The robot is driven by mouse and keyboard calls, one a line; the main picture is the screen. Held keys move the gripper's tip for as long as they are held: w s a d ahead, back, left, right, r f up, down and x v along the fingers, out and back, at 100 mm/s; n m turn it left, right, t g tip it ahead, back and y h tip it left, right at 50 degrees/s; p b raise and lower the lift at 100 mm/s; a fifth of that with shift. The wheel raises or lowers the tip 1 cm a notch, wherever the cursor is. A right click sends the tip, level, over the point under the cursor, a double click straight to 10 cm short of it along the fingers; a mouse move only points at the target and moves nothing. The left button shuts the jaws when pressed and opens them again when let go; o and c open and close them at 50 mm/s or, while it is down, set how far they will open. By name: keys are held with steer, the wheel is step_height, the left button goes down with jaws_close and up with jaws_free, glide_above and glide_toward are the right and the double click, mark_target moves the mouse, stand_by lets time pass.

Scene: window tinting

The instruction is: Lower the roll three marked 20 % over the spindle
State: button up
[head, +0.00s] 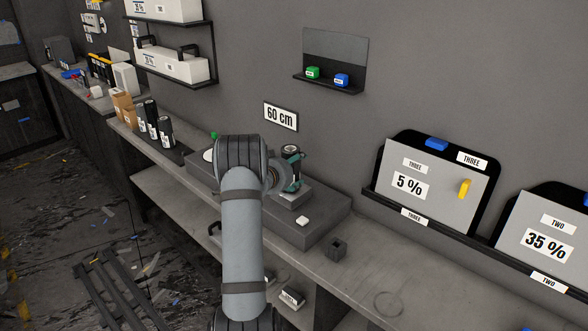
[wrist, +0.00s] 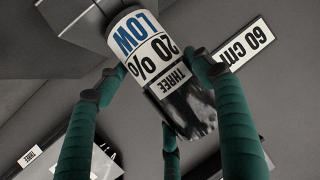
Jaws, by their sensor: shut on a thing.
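The roll (wrist: 160,62) marked THREE, 20 % and LOW sits between the green fingers of my gripper (wrist: 157,72) in the wrist view, its lettering upside down. The gripper is shut on it. The roll has a white label and a glossy dark part. In the head view the roll's dark top (head: 291,149) shows in my gripper (head: 293,172), above the dark raised block on the bench. A pale plate (head: 293,201) lies just below the gripper. I cannot make out the spindle; my arm covers part of the block, and the roll's lower end is unclear.
A 60 cm sign (head: 281,116) is on the wall behind the roll. Several black rolls (head: 153,121) stand to the left. A small dark cube (head: 338,248) is on the bench at front right. Panels marked 5 % (head: 411,186) and 35 % (head: 546,240) lean at right.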

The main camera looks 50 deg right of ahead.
steer(key=shift+f, duration=0.15)
stand_by(0.3)
steer(key=o, duration=1.4)
steer(key=shift+o, duration=0.6)
steer(key=shift+f, duration=0.1)
steer(key=v, duration=1.2)
steer(key=shift+d, duration=0.1)
